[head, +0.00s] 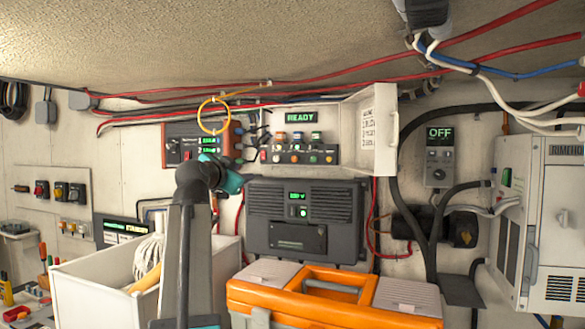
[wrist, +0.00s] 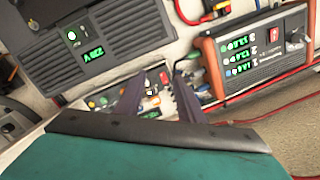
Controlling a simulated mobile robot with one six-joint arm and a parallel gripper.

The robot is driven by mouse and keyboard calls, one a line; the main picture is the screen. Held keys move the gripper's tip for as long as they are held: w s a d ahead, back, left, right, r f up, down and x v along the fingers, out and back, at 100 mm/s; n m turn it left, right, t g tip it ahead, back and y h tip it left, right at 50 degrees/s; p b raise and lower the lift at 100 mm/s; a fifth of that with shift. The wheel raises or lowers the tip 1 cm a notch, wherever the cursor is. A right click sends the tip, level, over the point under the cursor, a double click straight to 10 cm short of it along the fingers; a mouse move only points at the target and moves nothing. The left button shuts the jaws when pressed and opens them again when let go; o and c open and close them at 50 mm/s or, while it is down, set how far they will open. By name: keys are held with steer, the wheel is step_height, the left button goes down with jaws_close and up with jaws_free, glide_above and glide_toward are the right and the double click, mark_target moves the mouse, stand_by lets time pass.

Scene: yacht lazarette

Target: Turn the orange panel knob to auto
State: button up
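An orange-sided panel (head: 172,144) with green displays hangs on the back wall, left of the white open box with the READY sign (head: 301,117). It also shows in the wrist view (wrist: 207,52), turned, with a red switch (wrist: 296,36).
A dark grey unit (head: 300,258) sits below the READY box. A grey panel reading OFF (head: 438,176) is at right. A yellow ring (head: 201,121) hangs before the orange-sided panel. Red cables (head: 330,94) run above. A white bin (head: 88,296) and an orange toolbox (head: 290,314) stand below.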

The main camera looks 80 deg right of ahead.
mark_target(294, 160)
steer(key=s+a+r+m, duration=0.1)
steer(key=s+m, duration=0.1)
steer(key=s, duration=0.3)
steer(key=s+a+r+m+g+b, duration=0.1)
steer(key=s+r+m, duration=0.1)
steer(key=s, duration=0.4)
steer(key=shift+r+g, duration=0.15)
steer(key=shift+g, duration=0.15)
steer(key=shift+w, duration=0.1)
steer(key=shift+d, duration=0.1)
steer(key=p+x, duration=0.1)
steer(key=x, duration=0.3)
steer(key=p+x, duration=0.1)
steer(key=x, duration=0.3)
steer(key=p+x, duration=0.1)
steer(key=x, duration=0.3)
steer(key=shift+d+r, duration=0.2)
steer(key=shift+r, duration=0.1)
steer(key=shift+d+f, duration=0.15)
steer(key=shift+d, duration=0.45)
jaws_close()
